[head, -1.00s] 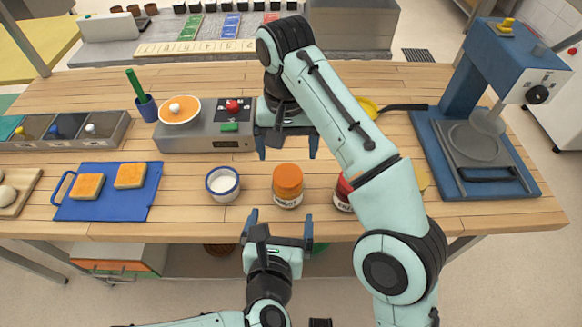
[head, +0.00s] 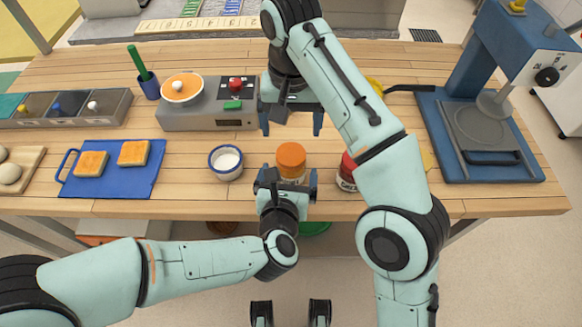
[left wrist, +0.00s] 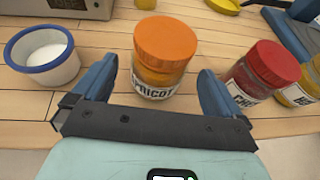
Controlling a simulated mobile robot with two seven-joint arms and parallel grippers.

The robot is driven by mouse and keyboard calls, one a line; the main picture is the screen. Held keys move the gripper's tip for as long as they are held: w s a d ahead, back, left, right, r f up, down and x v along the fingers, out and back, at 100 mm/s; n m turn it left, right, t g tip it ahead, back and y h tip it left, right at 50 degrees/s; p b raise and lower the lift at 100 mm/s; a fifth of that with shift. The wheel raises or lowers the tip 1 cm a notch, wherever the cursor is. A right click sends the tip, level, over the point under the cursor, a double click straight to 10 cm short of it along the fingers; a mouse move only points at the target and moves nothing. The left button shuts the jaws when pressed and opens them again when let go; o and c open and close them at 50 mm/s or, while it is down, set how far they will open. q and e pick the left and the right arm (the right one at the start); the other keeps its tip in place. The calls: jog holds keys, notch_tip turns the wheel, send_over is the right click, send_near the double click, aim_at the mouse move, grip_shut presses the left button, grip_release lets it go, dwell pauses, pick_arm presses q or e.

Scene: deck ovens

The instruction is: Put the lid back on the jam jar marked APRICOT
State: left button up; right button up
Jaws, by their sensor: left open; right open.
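The jam jar marked APRICOT (left wrist: 152,82) stands upright on the wooden table, its label partly showing as PRICOT in the left wrist view. An orange lid (left wrist: 165,40) sits on top of it; I cannot tell whether it is tightened. In the head view the lid (head: 291,156) hides most of the jar. My left gripper (head: 288,180) is open at the near side of the jar, with a finger toward each side of it and a gap to the glass. My right gripper (head: 291,128) is open and empty above the table, beyond the jar.
A blue-rimmed white bowl (head: 225,163) stands left of the jar. A red-lidded jar (left wrist: 262,70) stands to the right, with a yellow jar (left wrist: 301,88) beside it. A grey device (head: 206,112) is behind. A blue board with toast (head: 118,183) lies at left, a press (head: 484,150) at right.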

aim_at(291, 154)
pick_arm(q)
jog(key=shift+x, duration=2.8)
grip_shut()
pick_arm(e)
jog(key=shift+a, duration=0.1)
jog(key=shift+f, duration=4)
